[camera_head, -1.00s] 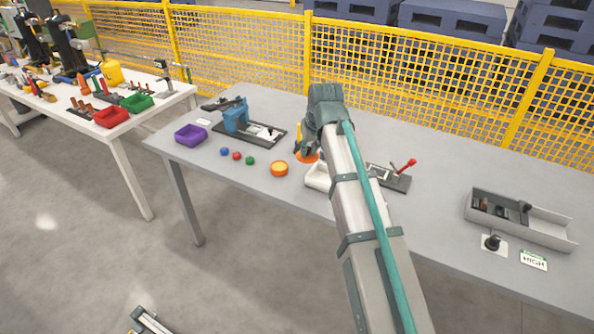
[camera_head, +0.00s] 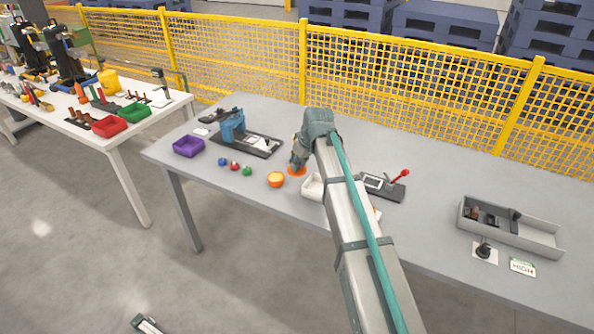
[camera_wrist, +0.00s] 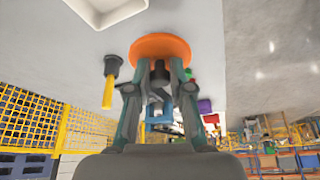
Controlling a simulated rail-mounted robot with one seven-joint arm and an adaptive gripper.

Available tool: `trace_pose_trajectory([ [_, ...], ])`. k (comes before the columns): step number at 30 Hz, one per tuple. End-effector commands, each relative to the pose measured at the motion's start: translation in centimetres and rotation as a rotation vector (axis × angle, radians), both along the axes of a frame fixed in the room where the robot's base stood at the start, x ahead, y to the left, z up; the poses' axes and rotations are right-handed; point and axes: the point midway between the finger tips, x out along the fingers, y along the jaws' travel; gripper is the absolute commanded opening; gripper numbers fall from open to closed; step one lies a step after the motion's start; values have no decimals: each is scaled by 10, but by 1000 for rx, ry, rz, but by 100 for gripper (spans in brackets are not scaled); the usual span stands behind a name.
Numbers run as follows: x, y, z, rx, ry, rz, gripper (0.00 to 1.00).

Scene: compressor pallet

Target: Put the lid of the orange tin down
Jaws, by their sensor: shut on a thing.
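The orange tin (camera_head: 276,180) stands near the front edge of the grey table, right of three small balls. Its round orange lid (camera_head: 297,171) is just behind and to the right of the tin, apart from it. My gripper (camera_head: 295,163) is shut on the lid, partly hidden by my own arm. In the wrist view the lid (camera_wrist: 160,46) is a flat orange disc held at the fingertips of my gripper (camera_wrist: 160,66). I cannot tell whether the lid touches the table.
A white container (camera_head: 313,187) is close right of the lid. A yellow-handled tool (camera_wrist: 108,90) shows beside the gripper in the wrist view. Blue, red and green balls (camera_head: 235,166), a purple box (camera_head: 188,146) and a blue vise-like device (camera_head: 232,127) are to the left.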

Motion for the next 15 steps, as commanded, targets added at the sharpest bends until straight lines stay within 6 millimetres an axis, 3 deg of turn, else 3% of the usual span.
trace_pose_trajectory([
  [3, 15, 3, -15, 0, 1, 0, 0],
  [15, 31, 7, -42, 0, 1, 0, 0],
])
